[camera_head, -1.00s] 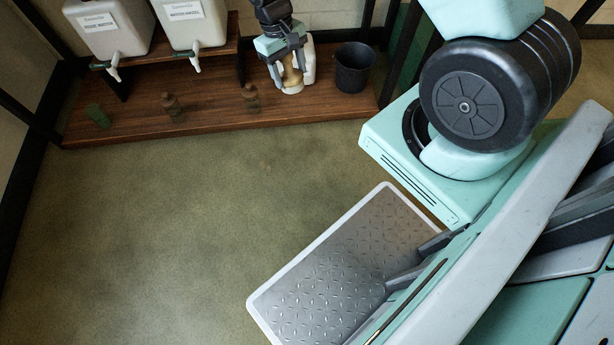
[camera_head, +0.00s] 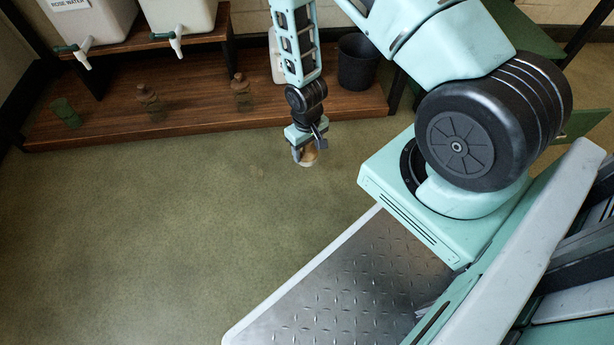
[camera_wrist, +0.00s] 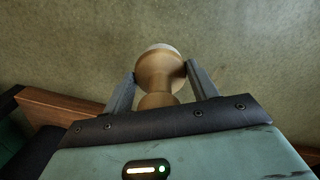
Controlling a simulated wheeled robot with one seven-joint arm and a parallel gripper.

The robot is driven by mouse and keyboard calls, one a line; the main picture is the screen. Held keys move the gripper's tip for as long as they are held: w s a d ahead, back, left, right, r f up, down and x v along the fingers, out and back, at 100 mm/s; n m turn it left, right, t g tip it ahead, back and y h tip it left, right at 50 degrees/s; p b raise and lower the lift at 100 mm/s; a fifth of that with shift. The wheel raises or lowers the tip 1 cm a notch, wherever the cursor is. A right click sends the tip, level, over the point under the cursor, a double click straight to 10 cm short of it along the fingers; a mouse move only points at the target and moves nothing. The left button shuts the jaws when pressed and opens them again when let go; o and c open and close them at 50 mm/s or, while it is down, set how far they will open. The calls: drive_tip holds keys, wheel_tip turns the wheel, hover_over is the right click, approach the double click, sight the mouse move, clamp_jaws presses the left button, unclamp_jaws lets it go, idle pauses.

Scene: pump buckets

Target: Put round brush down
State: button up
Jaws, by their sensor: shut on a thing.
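The round brush (camera_wrist: 160,70) has a turned wooden handle and a pale end. It shows between the two grey fingers of my gripper (camera_wrist: 160,84) in the wrist view, with its pale end pointing away from the palm. In the head view my gripper (camera_head: 306,150) hangs in front of the wooden shelf's front edge, over the floor. The brush (camera_head: 308,158) shows just below the fingers, mostly hidden by them. The gripper is shut on the brush. I cannot tell its exact height above the floor.
A low wooden shelf (camera_head: 190,108) holds a dark bucket (camera_head: 357,62), a white container (camera_head: 276,55) partly behind my arm, and small brown bottles (camera_head: 150,98). White dispensers (camera_head: 90,22) with taps stand above. My metal-plated base is at lower right.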

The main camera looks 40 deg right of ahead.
wheel_tip(320, 180, down, 10)
drive_tip(key=b, duration=0.6)
drive_tip(key=shift+r, duration=0.4)
drive_tip(key=o, duration=1.1)
drive_tip(key=shift+c, duration=0.2)
